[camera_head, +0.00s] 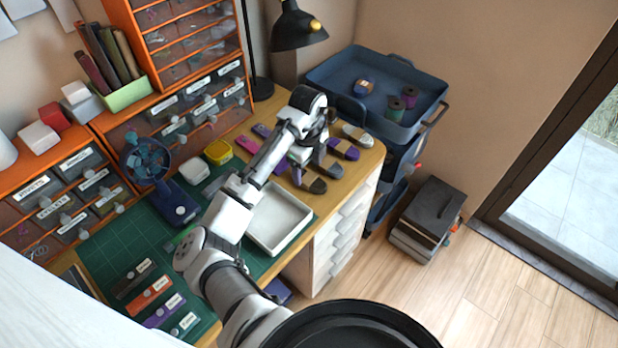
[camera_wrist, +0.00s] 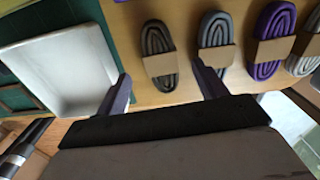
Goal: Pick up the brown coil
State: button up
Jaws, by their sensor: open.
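The brown coil (camera_wrist: 159,52), a dull grey-brown oval bundle with a tan paper band, lies flat on the wooden bench top. In the wrist view it sits between the two fingers of my gripper (camera_wrist: 163,88), a little beyond their tips. The same coil shows as a dark bundle in the head view (camera_head: 316,186), near the bench's front edge. My gripper is open and empty, above the bench. A grey coil (camera_wrist: 215,35) lies just right of the brown one, close to the right finger.
A purple coil (camera_wrist: 270,38) and a pale coil (camera_wrist: 303,62) lie further right in the row. A white tray (camera_head: 279,218) stands left of the coils on a green cutting mat (camera_head: 118,238). A blue trolley (camera_head: 345,68) stands behind the bench's right end.

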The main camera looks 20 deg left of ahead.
aim_at(309, 178)
jog(key=shift+d+f+p, duration=0.15)
jog(key=shift+f+p, duration=0.3)
jog(key=shift+f, duration=1.35)
jog(key=c, duration=1.1)
